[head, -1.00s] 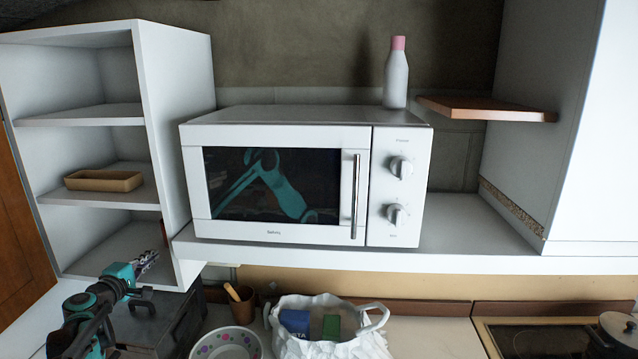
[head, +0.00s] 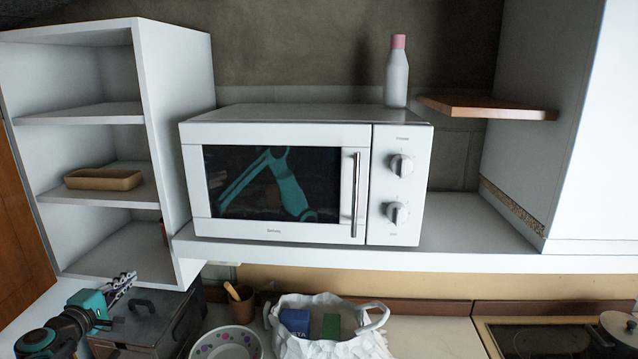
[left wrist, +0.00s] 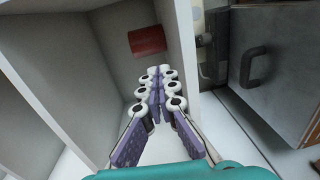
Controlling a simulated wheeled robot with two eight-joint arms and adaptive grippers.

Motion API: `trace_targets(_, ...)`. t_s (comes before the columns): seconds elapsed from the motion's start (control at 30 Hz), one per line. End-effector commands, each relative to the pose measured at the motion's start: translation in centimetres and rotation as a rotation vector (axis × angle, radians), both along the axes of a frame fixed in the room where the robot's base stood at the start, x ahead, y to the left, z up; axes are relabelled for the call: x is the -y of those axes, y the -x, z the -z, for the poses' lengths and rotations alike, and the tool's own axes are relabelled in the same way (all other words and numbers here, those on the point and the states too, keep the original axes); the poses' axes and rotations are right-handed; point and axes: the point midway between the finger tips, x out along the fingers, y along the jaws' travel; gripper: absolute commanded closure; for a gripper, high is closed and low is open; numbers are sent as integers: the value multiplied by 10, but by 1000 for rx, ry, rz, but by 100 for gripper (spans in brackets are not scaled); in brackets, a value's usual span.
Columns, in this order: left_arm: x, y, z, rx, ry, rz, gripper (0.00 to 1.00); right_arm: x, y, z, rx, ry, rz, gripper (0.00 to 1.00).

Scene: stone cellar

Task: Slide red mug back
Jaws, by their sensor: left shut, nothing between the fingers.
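The red mug (left wrist: 147,41) shows in the left wrist view as a plain red cylinder inside a white shelf compartment, close to the side wall. In the head view only a thin reddish sliver of it (head: 163,231) shows at the inner right side of the lowest compartment; the rest is hidden by the side panel. My left gripper (head: 131,275) is shut and empty, in front of the lowest compartment. In the left wrist view its fingertips (left wrist: 160,72) point towards the mug, with a gap between them. My right gripper is not in view.
The white shelf unit (head: 179,120) has a tan tray (head: 103,180) in its middle compartment. A dark metal box (head: 155,318) with a handle sits below my left gripper, beside a bowl (head: 226,345).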

Motion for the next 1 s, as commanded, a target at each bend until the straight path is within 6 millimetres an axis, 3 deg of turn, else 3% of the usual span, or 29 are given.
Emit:
trace_targets(0.7,-7,76,0,0,0,-2,100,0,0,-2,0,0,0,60)
trace_targets(1.0,-8,91,0,0,0,0,100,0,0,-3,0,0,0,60)
